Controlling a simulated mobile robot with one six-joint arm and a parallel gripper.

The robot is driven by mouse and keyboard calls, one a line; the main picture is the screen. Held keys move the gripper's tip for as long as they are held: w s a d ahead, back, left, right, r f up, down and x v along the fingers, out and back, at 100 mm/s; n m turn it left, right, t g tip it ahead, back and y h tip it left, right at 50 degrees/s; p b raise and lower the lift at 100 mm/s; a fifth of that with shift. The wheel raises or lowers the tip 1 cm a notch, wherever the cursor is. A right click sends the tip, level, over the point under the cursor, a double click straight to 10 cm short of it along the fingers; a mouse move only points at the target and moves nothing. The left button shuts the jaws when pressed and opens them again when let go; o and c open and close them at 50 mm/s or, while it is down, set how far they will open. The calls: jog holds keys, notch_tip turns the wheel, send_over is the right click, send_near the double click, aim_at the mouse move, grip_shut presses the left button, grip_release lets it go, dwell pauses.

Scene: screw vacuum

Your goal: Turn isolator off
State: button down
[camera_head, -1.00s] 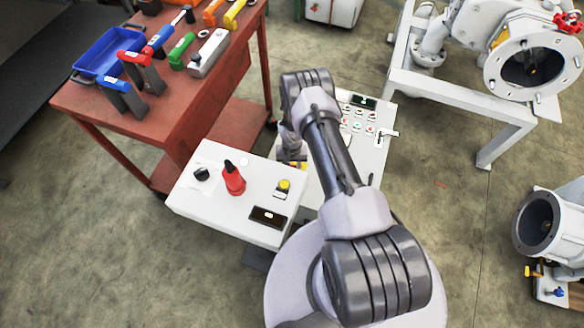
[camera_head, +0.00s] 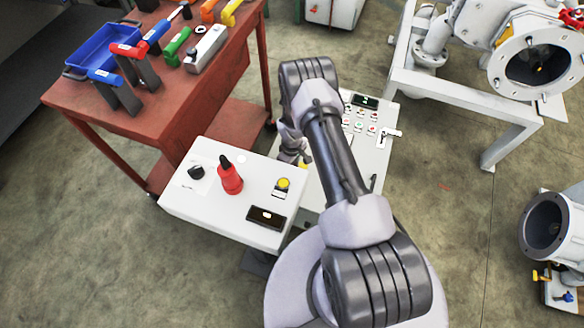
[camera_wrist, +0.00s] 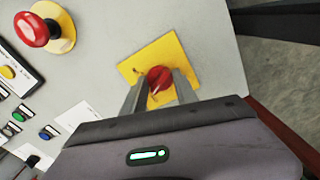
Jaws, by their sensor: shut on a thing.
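The isolator is a red rotary knob (camera_wrist: 160,78) on a square yellow plate (camera_wrist: 172,48), fixed to a light grey panel (camera_wrist: 110,35) in the wrist view. My gripper (camera_wrist: 160,88) has one finger on each side of the knob and is shut on it. The lower part of the knob lies between the fingers. In the head view my arm covers most of the gripper and the isolator.
A red emergency button (camera_wrist: 32,30) on a yellow base and several small coloured buttons sit left on the panel. In the head view, a white control box (camera_head: 215,215) stands left of my arm, beside a red tool table (camera_head: 215,80).

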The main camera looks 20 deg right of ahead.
jog(key=shift+n, duration=1.6)
jog(key=c, duration=0.9)
grip_release()
jog(key=shift+c, duration=0.2)
notch_tip(320, 180, up, 18)
jog(key=p, duration=0.7)
jog(key=shift+f, duration=0.25)
